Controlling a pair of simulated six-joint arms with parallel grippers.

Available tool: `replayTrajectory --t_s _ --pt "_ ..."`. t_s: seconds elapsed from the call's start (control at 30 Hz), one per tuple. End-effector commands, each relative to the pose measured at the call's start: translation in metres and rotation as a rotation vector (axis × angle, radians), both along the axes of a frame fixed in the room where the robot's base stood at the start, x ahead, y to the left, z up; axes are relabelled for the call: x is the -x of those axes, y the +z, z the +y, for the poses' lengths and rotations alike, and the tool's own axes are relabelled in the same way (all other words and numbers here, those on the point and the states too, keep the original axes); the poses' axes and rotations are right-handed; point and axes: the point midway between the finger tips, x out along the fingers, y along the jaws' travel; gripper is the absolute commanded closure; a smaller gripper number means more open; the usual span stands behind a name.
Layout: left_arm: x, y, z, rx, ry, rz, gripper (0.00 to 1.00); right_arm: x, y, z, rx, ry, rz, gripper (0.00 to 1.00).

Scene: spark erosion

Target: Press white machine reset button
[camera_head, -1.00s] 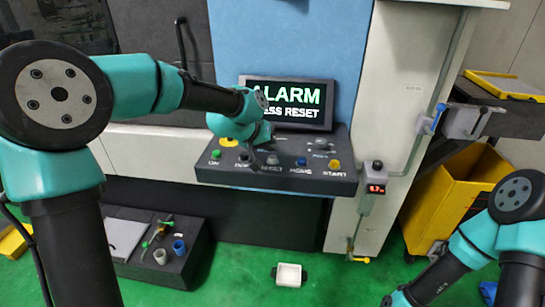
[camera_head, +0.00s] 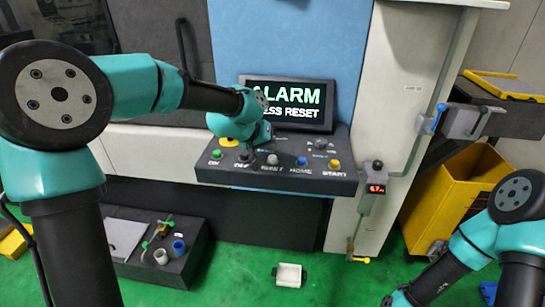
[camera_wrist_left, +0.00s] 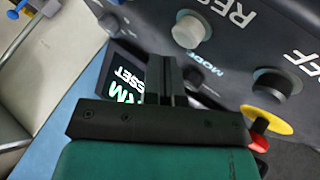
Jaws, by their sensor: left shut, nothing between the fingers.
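The white reset button (camera_head: 272,159) sits on the dark sloped control panel (camera_head: 340,178), above its RESET label and between the OFF and HOME buttons. In the left wrist view it is the pale round button (camera_wrist_left: 190,30) at the top. My left gripper (camera_head: 252,150) is over the panel, just left of the reset button in the head view. In the left wrist view its fingers (camera_wrist_left: 165,72) are shut and empty, with the reset button beyond them to the upper right. Contact with the panel cannot be told. My right gripper is out of view.
The screen (camera_head: 295,98) behind the panel reads ALARM and press reset. Neighbouring controls are the black OFF button (camera_wrist_left: 277,86), the blue HOME button (camera_head: 301,161) and a red stop button on a yellow ring (camera_wrist_left: 265,125). A yellow bin (camera_head: 440,205) stands at the right.

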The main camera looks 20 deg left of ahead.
Motion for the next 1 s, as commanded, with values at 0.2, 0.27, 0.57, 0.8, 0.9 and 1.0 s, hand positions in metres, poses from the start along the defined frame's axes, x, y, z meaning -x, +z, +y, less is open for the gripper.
replayTrajectory --t_s 0.2,0.27,0.57,0.8,0.9,1.0 --pt "0.0 0.0 0.0 0.0 0.0 0.0 1.0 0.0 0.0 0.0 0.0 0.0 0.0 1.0" --pt "0.0 0.0 0.0 0.0 0.0 0.0 1.0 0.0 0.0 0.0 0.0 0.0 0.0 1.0" --pt "0.0 -0.0002 0.0 0.0 0.0 0.0 1.0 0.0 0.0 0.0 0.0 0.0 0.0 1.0" --pt "0.0 -0.0064 -0.0001 -0.001 -0.001 0.0 1.0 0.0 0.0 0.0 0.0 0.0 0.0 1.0" --pt "-0.0001 -0.0084 -0.0001 0.0 0.0 0.0 1.0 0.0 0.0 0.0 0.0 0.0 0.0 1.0" --pt "-0.0001 -0.0087 -0.0002 0.0 0.0 0.0 1.0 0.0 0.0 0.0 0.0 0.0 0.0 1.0"
